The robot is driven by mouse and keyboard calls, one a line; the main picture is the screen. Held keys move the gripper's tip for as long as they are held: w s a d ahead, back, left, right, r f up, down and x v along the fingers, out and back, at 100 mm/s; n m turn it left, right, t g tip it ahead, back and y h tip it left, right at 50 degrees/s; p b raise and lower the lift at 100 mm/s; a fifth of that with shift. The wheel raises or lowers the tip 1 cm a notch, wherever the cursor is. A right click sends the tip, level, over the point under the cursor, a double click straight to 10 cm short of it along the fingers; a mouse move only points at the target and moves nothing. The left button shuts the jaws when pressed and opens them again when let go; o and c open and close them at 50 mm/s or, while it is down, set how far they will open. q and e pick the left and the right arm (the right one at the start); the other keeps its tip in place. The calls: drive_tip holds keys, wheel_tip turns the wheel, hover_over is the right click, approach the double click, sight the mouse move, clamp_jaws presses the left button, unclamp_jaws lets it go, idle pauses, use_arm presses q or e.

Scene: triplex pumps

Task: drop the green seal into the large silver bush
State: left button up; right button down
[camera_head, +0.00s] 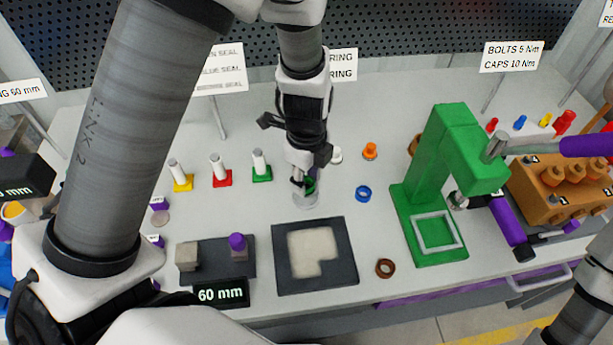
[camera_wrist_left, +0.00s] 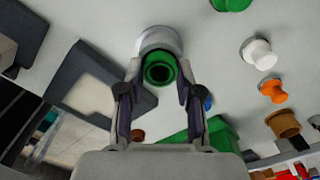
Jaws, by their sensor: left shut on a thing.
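My left gripper (camera_head: 304,186) points down over the middle of the table, shut on the green seal (camera_head: 311,187). In the left wrist view the green seal (camera_wrist_left: 159,70) is a ring with a dark centre, between the two fingertips (camera_wrist_left: 158,84). The large silver bush (camera_head: 306,202) stands upright on the table directly below the gripper. In the wrist view the bush (camera_wrist_left: 160,38) shows as a pale rounded body just behind the seal. The seal is at or just above its mouth; I cannot tell whether they touch. My right gripper is out of view.
A blue ring (camera_head: 363,193) and orange part (camera_head: 370,151) lie right of the bush. A green press (camera_head: 428,205) stands farther right. A dark-framed tray (camera_head: 344,273) and brown ring (camera_head: 385,268) lie in front. White posts on yellow, red and green bases (camera_head: 220,169) stand left.

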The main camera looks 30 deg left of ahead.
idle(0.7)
use_arm(q)
drive_tip(key=o, duration=0.8)
wheel_tip(320, 180, up, 12)
idle(0.4)
